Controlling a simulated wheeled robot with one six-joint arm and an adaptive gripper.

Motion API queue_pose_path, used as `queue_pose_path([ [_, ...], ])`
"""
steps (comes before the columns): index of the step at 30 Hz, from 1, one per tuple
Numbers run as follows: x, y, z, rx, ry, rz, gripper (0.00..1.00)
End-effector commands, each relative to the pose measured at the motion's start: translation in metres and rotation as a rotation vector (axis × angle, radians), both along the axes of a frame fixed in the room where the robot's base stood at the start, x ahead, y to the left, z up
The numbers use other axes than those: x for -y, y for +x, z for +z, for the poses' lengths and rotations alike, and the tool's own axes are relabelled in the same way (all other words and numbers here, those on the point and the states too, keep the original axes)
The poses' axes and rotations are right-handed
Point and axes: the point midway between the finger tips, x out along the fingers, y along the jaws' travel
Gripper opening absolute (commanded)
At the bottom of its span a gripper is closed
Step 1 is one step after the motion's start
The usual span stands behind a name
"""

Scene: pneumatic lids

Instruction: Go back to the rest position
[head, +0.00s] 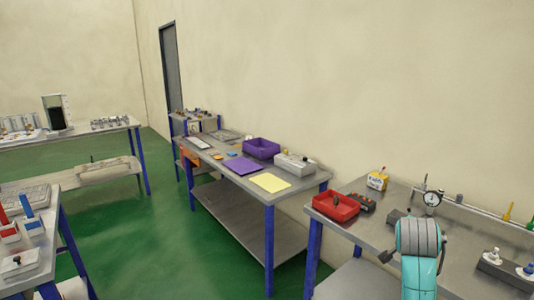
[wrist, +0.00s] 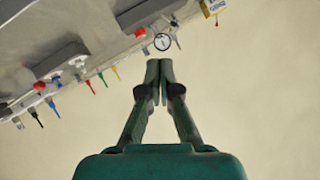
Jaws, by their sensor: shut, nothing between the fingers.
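My gripper (wrist: 159,82) is shut and empty in the wrist view, its two dark fingers pressed together at the tips. It appears in front of a plain beige wall, with a grey workbench (wrist: 35,45) slanting across the upper left. A round pressure gauge (wrist: 162,42) shows just beyond the fingertips; I cannot tell how far off it is. In the head view my turquoise arm rises over the right bench (head: 372,236), and the gripper's fingers are not clearly seen there.
The right bench holds a red bin (head: 335,208), a yellow box (head: 377,180), the gauge (head: 432,199) and several small fittings. The middle table has a purple bin (head: 261,148), a purple sheet (head: 233,166) and a yellow sheet (head: 270,182). Green floor (head: 150,235) is open at left.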

Motion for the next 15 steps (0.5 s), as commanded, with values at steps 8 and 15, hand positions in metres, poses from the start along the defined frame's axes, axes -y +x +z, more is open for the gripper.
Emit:
queue_pose_path([
  [8,-0.014,-0.012,-0.044,-0.013,-0.035,0.058,0.0],
  [15,-0.035,-0.037,-0.102,-0.027,-0.087,0.14,0.0],
])
